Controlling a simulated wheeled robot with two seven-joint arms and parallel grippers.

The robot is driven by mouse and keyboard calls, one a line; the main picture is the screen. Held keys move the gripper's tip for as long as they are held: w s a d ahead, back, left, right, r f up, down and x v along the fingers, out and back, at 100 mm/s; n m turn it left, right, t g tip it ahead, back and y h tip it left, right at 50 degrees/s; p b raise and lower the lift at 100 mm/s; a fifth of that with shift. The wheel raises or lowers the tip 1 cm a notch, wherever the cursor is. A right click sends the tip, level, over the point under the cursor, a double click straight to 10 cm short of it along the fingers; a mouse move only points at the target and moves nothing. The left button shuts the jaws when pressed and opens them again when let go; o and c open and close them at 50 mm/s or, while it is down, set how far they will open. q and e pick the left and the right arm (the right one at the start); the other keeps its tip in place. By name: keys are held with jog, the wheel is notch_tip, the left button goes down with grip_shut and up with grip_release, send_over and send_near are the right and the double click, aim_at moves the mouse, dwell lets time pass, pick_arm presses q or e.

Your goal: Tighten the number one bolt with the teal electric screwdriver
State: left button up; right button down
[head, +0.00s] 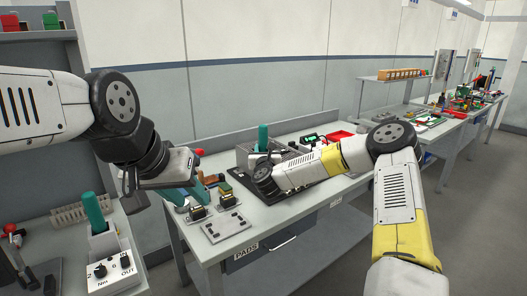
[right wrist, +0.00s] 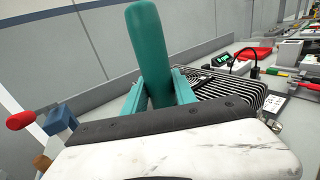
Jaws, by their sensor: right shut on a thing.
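A teal screwdriver handle (head: 263,138) stands upright at my right gripper (head: 264,160). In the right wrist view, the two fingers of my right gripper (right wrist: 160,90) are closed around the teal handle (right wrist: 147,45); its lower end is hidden. A second teal handle (head: 93,210) stands in a holder at the left. My left gripper (head: 190,194) is low over small block-like parts (head: 198,212) at the bench's left end; its finger gap is unclear. A grey plate (head: 226,228) with small dark spots lies at the front left of the bench. No bolt number is legible.
A control box with knobs (head: 112,270) is on the left stand. A ribbed grey unit (right wrist: 230,84) is behind my right gripper, with a red tray (head: 338,136) beyond it. A drawer labelled PADS (head: 265,250) is below the bench top. More benches extend right.

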dwell(0.3)
jog(key=shift+f, duration=3.25)
